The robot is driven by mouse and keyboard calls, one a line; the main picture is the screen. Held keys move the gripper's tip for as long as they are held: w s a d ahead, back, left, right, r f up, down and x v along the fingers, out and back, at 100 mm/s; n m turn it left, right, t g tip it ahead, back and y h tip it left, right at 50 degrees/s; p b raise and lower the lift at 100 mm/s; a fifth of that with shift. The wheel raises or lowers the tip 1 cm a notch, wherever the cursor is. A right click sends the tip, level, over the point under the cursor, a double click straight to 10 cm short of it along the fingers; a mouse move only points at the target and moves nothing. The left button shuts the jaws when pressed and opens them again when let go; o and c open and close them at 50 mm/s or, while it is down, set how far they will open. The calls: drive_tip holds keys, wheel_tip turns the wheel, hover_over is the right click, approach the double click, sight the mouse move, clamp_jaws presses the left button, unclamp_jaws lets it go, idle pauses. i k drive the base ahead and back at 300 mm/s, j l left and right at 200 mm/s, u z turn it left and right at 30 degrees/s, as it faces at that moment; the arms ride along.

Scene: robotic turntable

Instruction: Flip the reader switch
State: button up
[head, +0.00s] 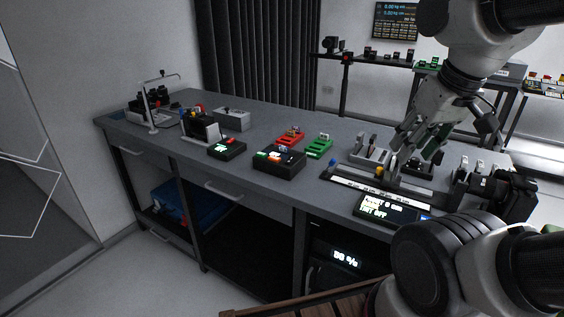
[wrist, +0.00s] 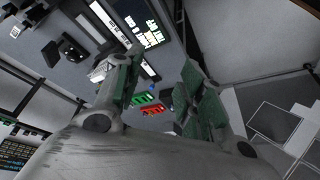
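A black display box (head: 388,209) with lit text, the last word seeming to be OFF, sits at the bench's front edge below the rail. I cannot make out for certain which part is the reader switch; my gripper may hide part of the fixture.
A red rack (head: 289,138), a green rack (head: 319,146) and a black box with coloured buttons (head: 279,160) stand mid-bench. A small black box with a green display (head: 227,149) is further left. Dark units (head: 490,185) crowd the right end.

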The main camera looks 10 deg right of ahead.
sight(291, 160)
drive_tip(key=i+j+z, duration=0.25)
drive_tip(key=j, duration=0.15)
drive_tip(key=j+z, duration=0.2)
drive_tip(key=j, duration=0.15)
drive_tip(key=i+j+z, duration=0.25)
drive_tip(key=j, duration=0.2)
drive_tip(key=j+z, duration=0.2)
drive_tip(key=j, duration=0.25)
